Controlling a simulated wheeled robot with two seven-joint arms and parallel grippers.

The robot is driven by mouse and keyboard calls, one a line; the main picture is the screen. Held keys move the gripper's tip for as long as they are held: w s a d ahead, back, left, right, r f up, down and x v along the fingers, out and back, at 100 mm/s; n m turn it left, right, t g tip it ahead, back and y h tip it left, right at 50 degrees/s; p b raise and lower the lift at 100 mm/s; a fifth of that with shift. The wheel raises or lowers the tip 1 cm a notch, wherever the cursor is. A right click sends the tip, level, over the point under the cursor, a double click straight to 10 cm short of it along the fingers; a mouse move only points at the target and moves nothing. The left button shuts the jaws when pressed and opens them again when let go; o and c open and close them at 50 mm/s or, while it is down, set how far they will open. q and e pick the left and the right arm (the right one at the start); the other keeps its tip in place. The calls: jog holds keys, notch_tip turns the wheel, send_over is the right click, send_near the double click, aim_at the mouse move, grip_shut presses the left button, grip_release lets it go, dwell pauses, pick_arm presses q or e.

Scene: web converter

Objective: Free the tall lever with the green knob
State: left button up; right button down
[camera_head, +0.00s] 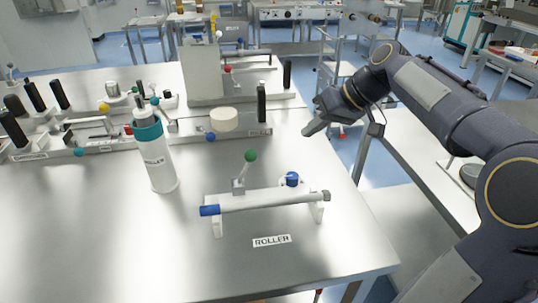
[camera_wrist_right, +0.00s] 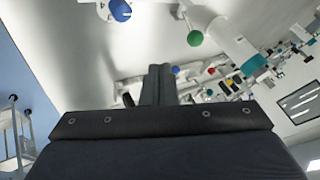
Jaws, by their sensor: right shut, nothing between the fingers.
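The lever with the green knob (camera_head: 250,156) stands tilted slightly right, its base in a small grey bracket behind a grey roller bar (camera_head: 265,201). The roller has a blue left end and rests on white supports. A blue knob (camera_head: 292,179) sits low just behind the roller, right of the lever. In the right wrist view the green knob (camera_wrist_right: 195,38) and blue knob (camera_wrist_right: 120,10) show near the top. My right gripper (camera_head: 308,131) is shut and empty, above and right of the green knob, apart from it. Its fingers (camera_wrist_right: 158,85) show together in the wrist view.
A white bottle with a teal collar (camera_head: 162,168) stands left of the lever. Behind are rail fixtures with black handles and coloured knobs, and a white round piece (camera_head: 224,119). A ROLLER label (camera_head: 272,240) lies in front. The bench front is clear; its right edge is close.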

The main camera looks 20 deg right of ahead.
dwell(0.3)
send_near(244, 168)
notch_tip(244, 168, down, 3)
jog(key=w+d, duration=0.2)
jog(key=w, duration=0.1)
jog(key=shift+a+r, duration=0.15)
jog(key=shift+a, duration=0.2)
jog(key=shift+p, duration=0.3)
